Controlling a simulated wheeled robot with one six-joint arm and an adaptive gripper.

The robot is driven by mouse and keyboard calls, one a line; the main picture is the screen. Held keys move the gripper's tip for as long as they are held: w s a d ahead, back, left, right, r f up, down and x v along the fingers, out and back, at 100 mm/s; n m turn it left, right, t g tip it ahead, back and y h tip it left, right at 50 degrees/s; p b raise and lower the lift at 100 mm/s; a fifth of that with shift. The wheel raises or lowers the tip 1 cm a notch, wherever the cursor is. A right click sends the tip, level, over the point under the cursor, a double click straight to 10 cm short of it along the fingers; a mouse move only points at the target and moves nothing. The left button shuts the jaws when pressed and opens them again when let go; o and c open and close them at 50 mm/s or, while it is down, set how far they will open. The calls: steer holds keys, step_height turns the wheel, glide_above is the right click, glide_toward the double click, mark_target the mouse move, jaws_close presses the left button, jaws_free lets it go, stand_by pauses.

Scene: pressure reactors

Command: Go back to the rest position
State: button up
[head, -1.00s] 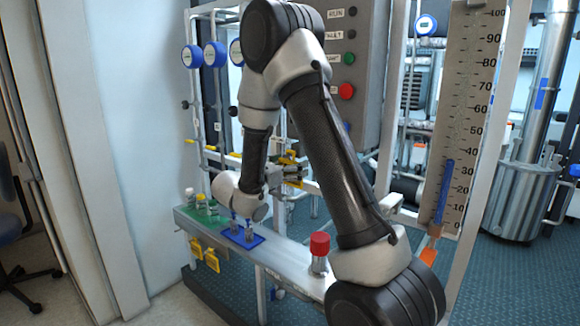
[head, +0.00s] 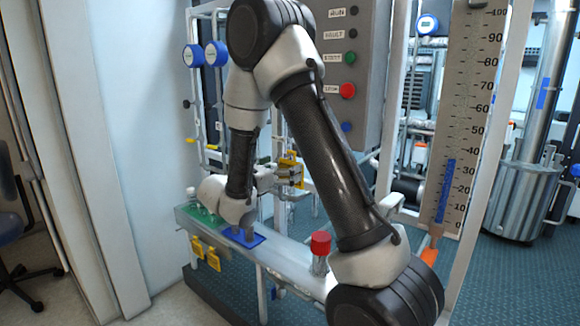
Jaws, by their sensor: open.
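My arm reaches from the lower right up over the bench and down to its left part. My gripper (head: 291,176) shows small at the wrist's right side, pointing right, in front of a yellow part on the frame. It is open, with nothing seen between its fingers. My wrist hangs over the bench (head: 290,257) beside the blue mat (head: 258,239) and hides part of the green mat (head: 205,215) and the small bottles there.
A red-capped bottle (head: 320,251) stands on the bench close to my forearm. The grey control box (head: 357,70) with buttons and the scaled level gauge (head: 465,120) stand behind and to the right. A white wall and column (head: 90,150) are at the left.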

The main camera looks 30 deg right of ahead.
steer(key=v, duration=0.8)
steer(key=s+d+f+m+g+y, duration=0.25)
steer(key=s+m+g+y, duration=0.2)
steer(key=s, duration=0.35)
steer(key=s+d+f+m+g+y, duration=0.2)
steer(key=s+f+m+g+y, duration=0.15)
steer(key=s+m, duration=0.35)
steer(key=s+a+r+m+t+y, duration=0.2)
steer(key=s+r+m+t+y, duration=0.4)
steer(key=s+r+m+y, duration=0.3)
steer(key=s+r+m, duration=0.1)
steer(key=s+r, duration=0.1)
steer(key=s, duration=0.1)
steer(key=shift+s+r, duration=0.25)
steer(key=shift+a+m, duration=0.1)
steer(key=shift+m, duration=0.15)
